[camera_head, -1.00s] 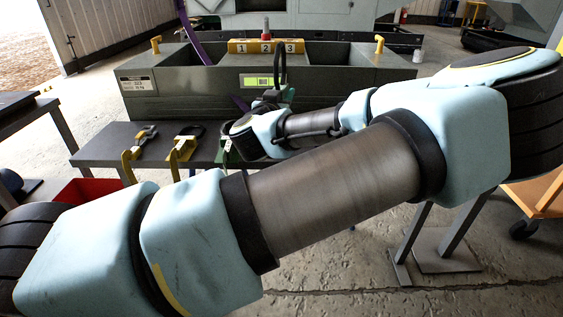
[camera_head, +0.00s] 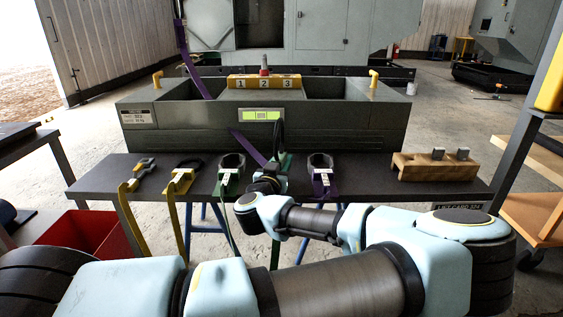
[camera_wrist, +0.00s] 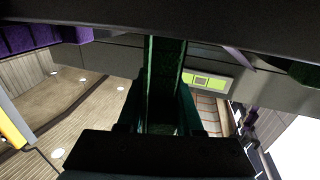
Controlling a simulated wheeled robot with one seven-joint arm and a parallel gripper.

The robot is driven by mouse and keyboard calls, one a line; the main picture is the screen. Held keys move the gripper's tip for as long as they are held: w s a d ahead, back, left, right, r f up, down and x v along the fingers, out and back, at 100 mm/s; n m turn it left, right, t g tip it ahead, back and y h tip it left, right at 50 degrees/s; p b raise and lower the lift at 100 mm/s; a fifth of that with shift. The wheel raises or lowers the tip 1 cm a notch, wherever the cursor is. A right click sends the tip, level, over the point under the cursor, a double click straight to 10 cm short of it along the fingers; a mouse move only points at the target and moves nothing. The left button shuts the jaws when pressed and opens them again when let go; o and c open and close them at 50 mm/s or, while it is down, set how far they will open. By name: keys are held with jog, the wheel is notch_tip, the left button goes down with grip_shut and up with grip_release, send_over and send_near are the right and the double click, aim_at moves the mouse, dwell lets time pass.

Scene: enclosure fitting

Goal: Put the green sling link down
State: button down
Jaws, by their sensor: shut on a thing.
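My gripper (camera_head: 268,177) is shut on a green sling link (camera_head: 285,164), at the middle of the dark bench in the head view. A black loop (camera_head: 279,136) stands upright above the gripper, in front of the trough. In the wrist view the green link (camera_wrist: 164,75) runs up between the fingers (camera_wrist: 160,115). Whether it touches the bench is hidden by the gripper. Another green link with a black ring (camera_head: 230,170) lies on the bench just left of my gripper.
The bench (camera_head: 355,188) also bears a purple link (camera_head: 321,175), two yellow links (camera_head: 180,178) (camera_head: 133,178) and a wooden block (camera_head: 435,166). The grey trough (camera_head: 160,138) stands behind. A red bin (camera_head: 85,235) is below left. Bench between purple link and block is bare.

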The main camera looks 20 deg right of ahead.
jog(key=c, duration=1)
grip_release()
jog(key=shift+f, duration=0.15)
jog(key=o, duration=0.4)
